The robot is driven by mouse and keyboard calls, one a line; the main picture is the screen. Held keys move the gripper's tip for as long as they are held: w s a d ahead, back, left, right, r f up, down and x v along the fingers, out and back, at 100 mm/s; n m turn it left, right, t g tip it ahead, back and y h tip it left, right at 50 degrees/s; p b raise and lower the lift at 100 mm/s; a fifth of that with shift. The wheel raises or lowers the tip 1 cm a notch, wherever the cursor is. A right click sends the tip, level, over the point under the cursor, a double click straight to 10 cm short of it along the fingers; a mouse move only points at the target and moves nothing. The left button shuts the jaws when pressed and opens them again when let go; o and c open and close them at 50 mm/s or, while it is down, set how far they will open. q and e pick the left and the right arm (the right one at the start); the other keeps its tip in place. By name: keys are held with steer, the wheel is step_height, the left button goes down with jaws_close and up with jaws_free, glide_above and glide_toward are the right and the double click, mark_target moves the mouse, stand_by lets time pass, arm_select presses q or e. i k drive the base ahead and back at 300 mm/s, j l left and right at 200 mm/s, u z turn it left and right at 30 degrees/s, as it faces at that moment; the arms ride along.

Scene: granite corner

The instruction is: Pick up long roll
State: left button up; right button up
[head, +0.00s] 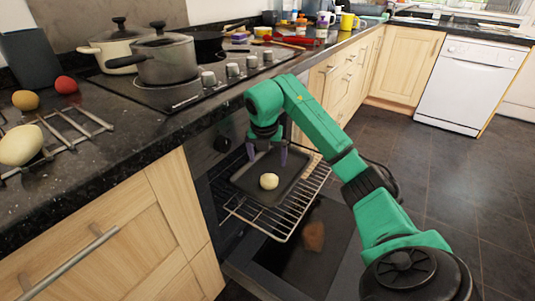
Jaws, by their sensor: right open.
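A pale, slightly oval roll (268,181) lies on a dark baking tray (252,194). The tray sits on a pulled-out wire oven rack. Another pale, longer oval roll (20,145) lies on a wire cooling rack (62,132) on the counter at the left edge. I cannot tell for sure which of the two is the long roll. My right gripper (267,154) points down over the back part of the tray. Its two fingers are apart with nothing between them, and the roll on the tray lies in front of them, apart from them. My left gripper is not in view.
The oven door (307,262) is folded down below the oven rack (297,204). A grey pot (166,62) and a cream pot (112,49) stand on the hob above. A tan ball (25,100) and a red ball (66,84) lie on the counter. The floor at right is clear.

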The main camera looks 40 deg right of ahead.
mark_target(21, 144)
steer(key=k+l, duration=0.2)
steer(key=k, duration=0.3)
steer(key=k+l, duration=0.25)
steer(key=k, duration=0.2)
